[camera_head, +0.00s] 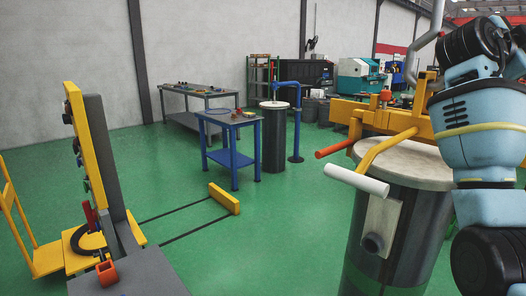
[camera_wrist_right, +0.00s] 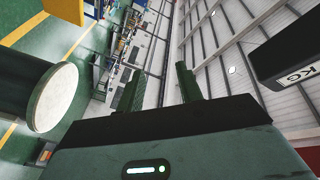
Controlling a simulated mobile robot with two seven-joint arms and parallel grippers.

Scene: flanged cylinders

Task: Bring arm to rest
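My right gripper (camera_wrist_right: 160,75) shows in the right wrist view with its two dark fingers apart and nothing between them. My right arm (camera_head: 480,130), light blue and black, is raised at the right edge of the head view; its gripper is outside that view. A large dark cylinder (camera_head: 403,225) with a pale round flange on top stands upright just left of this arm. A yellow lifting device (camera_head: 390,117) with a white-ended handle sits over the flange. A second dark cylinder (camera_head: 274,145) stands farther back. My left arm and gripper are not in view.
A blue table (camera_head: 230,158) and a grey workbench (camera_head: 190,98) stand at the back left. A yellow-and-grey post (camera_head: 88,140) rises at the left. Green floor (camera_head: 270,235) is clear in the middle. A dark box marked KG (camera_wrist_right: 290,50) is near the right gripper.

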